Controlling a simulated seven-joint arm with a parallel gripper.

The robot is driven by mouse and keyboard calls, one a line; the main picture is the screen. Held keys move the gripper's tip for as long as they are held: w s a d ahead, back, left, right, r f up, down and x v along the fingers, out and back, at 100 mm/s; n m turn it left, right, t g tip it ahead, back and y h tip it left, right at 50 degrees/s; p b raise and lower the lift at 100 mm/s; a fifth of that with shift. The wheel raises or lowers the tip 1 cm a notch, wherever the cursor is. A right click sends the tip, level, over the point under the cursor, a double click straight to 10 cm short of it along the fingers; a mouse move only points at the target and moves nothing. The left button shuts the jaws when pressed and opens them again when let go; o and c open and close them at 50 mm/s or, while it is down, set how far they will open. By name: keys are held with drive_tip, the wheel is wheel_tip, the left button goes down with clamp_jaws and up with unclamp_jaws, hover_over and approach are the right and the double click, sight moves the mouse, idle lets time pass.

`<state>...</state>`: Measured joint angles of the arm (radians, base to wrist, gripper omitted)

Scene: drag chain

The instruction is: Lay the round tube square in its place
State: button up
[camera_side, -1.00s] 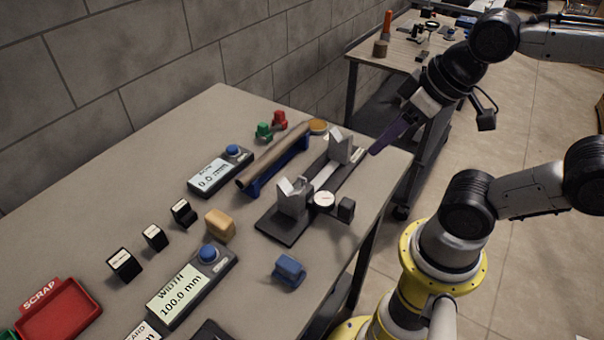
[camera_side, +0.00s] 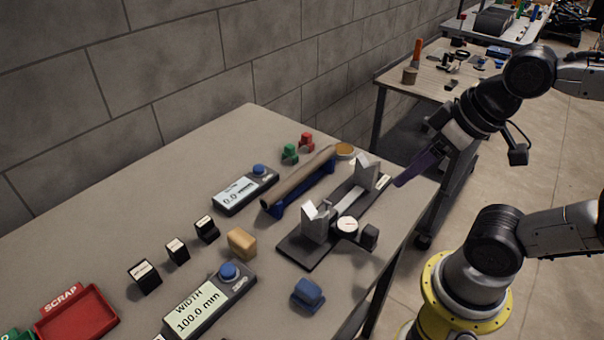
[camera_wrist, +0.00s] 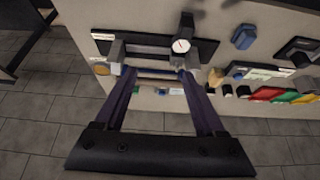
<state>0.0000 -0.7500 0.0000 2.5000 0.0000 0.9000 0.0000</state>
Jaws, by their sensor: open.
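The round tube (camera_side: 299,176) is brown and lies lengthwise on a blue rack (camera_side: 316,187) on the table. Beside it is a dark fixture plate (camera_side: 292,249) with two grey V-blocks, a near one (camera_side: 316,222) and a far one (camera_side: 364,173). Both V-blocks look empty. A round dial (camera_side: 347,226) sits by the near block. My gripper (camera_side: 402,180) has purple fingers and hangs beyond the far V-block, near the table's right edge. In the wrist view my gripper (camera_wrist: 160,78) is open with nothing held; the tube is hard to make out there.
A display box (camera_side: 245,190) stands left of the tube, with red (camera_side: 307,141) and green (camera_side: 290,154) pieces behind. A tan block (camera_side: 242,243), a width display (camera_side: 208,302), a blue block (camera_side: 308,293), several black blocks and a red scrap tray (camera_side: 76,312) are nearer.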

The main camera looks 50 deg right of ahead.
drive_tip(key=w+r+n, duration=0.5)
drive_tip(key=r+n, duration=0.1)
drive_tip(key=n, duration=0.3)
drive_tip(key=n+g, duration=0.5)
drive_tip(key=n, duration=0.4)
hover_over(301, 169)
wheel_tip(301, 169, down, 5)
drive_tip(key=shift+g, duration=0.3)
wheel_tip(301, 169, down, 10)
drive_tip(key=shift+d+r, duration=0.1)
drive_tip(key=shift+f, duration=2.85)
clamp_jaws()
